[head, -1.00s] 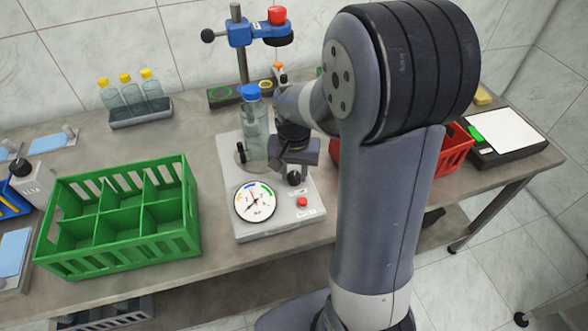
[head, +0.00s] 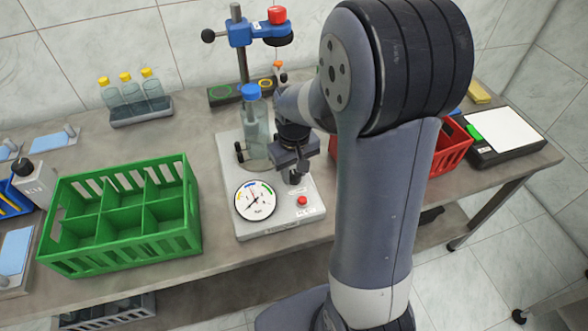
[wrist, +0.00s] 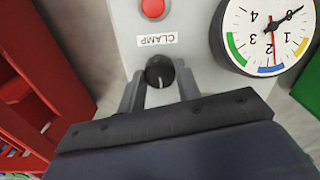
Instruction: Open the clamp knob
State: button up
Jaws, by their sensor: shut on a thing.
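The clamp knob (wrist: 160,73) is black with a pale pointer line, above the upside-down "CLAMP" label (wrist: 157,40) in the head-side view of the base. In the wrist view my gripper (wrist: 158,85) has one finger on each side of the knob and is shut on it. In the head view my gripper (head: 296,172) reaches down to the front right of the grey base (head: 280,222) and mostly hides the knob. A clear bottle with a blue cap (head: 251,91) stands upright on the base, left of my gripper.
A dial gauge (head: 255,200) and a red button (head: 302,200) are on the base close to my gripper. A blue head on a post (head: 240,32) rises behind. A green crate (head: 120,250) is at left, a red crate (head: 452,148) at right.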

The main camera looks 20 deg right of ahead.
aim_at(294, 174)
dwell(0.4)
jog(key=o, duration=1)
notch_tip(294, 174, up, 11)
jog(key=shift+f+p, duration=0.1)
jog(key=shift+p, duration=0.35)
notch_tip(294, 174, down, 11)
jog(key=shift+r+b, duration=0.1)
jog(key=shift+b, duration=0.35)
jog(key=shift+r, duration=0.1)
